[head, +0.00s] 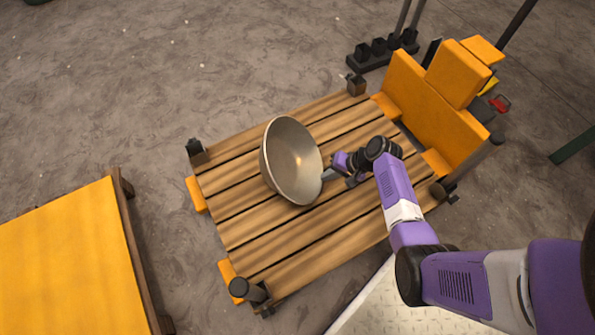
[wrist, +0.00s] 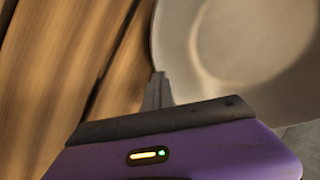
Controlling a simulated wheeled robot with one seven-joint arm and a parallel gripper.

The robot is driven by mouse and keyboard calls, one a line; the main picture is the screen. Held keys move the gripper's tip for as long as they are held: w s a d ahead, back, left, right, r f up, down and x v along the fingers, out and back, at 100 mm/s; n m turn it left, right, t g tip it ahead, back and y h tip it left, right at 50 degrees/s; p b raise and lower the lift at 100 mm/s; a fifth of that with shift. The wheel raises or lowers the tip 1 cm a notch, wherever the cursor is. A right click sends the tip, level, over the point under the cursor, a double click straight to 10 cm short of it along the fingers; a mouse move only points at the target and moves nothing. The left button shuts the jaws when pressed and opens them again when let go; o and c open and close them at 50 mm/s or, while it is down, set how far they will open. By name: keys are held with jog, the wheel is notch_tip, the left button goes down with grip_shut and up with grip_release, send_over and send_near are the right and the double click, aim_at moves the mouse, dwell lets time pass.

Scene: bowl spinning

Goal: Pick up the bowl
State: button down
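The bowl (head: 291,160) is a plain beige-grey metal bowl over the slatted wooden table (head: 290,245). It looks tilted, its open side facing right and a strip of its outer wall showing on the left. My gripper (head: 328,176) is at the bowl's lower right rim. In the wrist view, the fingers of my gripper (wrist: 157,90) look closed together at the edge of the bowl (wrist: 240,50), with the rim at their tips. The exact contact is partly hidden. I cannot tell whether the bowl's far side touches the table.
An orange block structure (head: 430,100) stands at the table's right end. Dark posts stand at the table's corners, one at the front left (head: 248,290). A separate yellow-topped table (head: 70,265) is at the lower left. Grey floor lies between the tables.

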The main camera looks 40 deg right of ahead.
jog(key=shift+r, duration=0.1)
dwell(0.3)
notch_tip(320, 180, up, 20)
jog(key=p, duration=1)
jog(key=c, duration=2.2)
grip_release()
jog(key=shift+c, duration=2.2)
grip_release()
